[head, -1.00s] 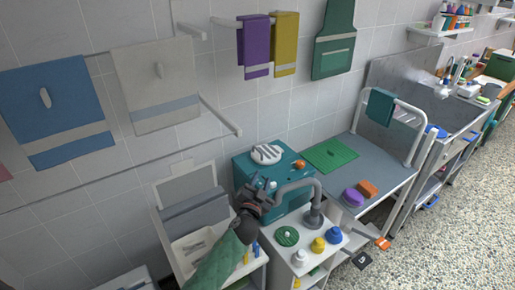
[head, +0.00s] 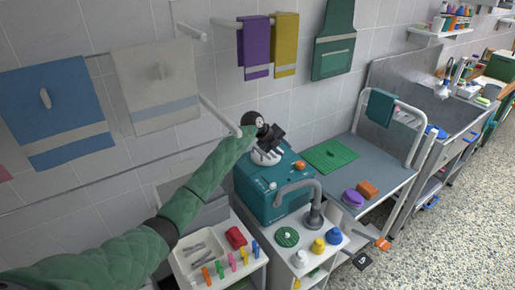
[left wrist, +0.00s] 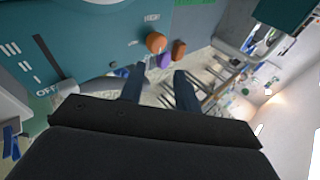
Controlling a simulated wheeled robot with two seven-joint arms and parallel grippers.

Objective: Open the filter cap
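The teal machine (head: 255,195) stands on the white cart in the head view. A white ribbed cap (head: 266,158) sits on its top, partly hidden by my gripper, and an orange knob (head: 300,164) is near the top's right edge. My left gripper (head: 272,140) is over the cap; I cannot tell whether it touches it. In the left wrist view its two fingers (left wrist: 160,85) are apart with nothing seen between them. That view also shows the machine's teal face (left wrist: 95,35) with an OFF mark and the orange knob (left wrist: 156,42). My right gripper is not in view.
A grey bent tap (head: 310,190) stands right of the machine, with a green disc (head: 287,237), yellow bottle (head: 318,245) and blue bottle (head: 333,236). A tray (head: 183,262) with colored clips lies in front left. A grey table with a green mat (head: 330,154) is at right.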

